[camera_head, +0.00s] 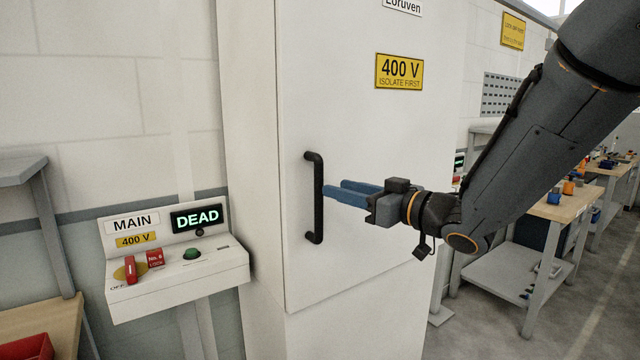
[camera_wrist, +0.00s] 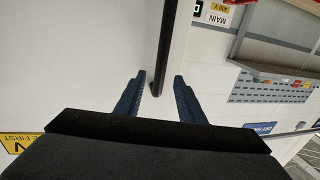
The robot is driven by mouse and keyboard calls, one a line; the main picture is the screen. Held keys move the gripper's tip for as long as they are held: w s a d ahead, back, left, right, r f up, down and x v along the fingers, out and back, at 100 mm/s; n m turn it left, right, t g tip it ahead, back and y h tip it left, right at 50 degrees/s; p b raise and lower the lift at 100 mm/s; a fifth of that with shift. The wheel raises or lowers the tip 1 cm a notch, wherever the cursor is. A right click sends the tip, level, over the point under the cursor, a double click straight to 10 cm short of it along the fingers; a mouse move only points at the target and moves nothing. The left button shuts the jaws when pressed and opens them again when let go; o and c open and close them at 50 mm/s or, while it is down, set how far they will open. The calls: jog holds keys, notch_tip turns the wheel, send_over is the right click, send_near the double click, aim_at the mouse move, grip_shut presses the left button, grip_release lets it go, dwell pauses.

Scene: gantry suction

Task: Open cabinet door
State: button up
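The tall white cabinet's door (camera_head: 355,130) looks shut. Its black vertical bar handle (camera_head: 318,215) is near the door's left edge. My gripper (camera_head: 333,188) has blue fingers pointing left at the middle of the handle. In the wrist view, my gripper (camera_wrist: 160,85) is open, with the dark handle (camera_wrist: 167,45) lined up in the gap between the fingertips. The tips are at or just short of the bar; I cannot tell whether they reach past it. Nothing is gripped.
A control box (camera_head: 175,270) left of the cabinet reads MAIN and DEAD, with a red lock tag (camera_head: 155,259) and a green button (camera_head: 192,253). A yellow 400 V sign (camera_head: 399,71) is on the door. Workbenches (camera_head: 560,205) stand at the right, beyond my arm.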

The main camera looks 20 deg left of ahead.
aim_at(321, 183)
jog(key=p+x, duration=0.2)
jog(key=x, duration=0.4)
jog(key=shift+w+a+r, duration=0.1)
jog(key=shift+a, duration=0.35)
jog(key=shift+w+a, duration=0.25)
jog(key=shift+c, duration=0.5)
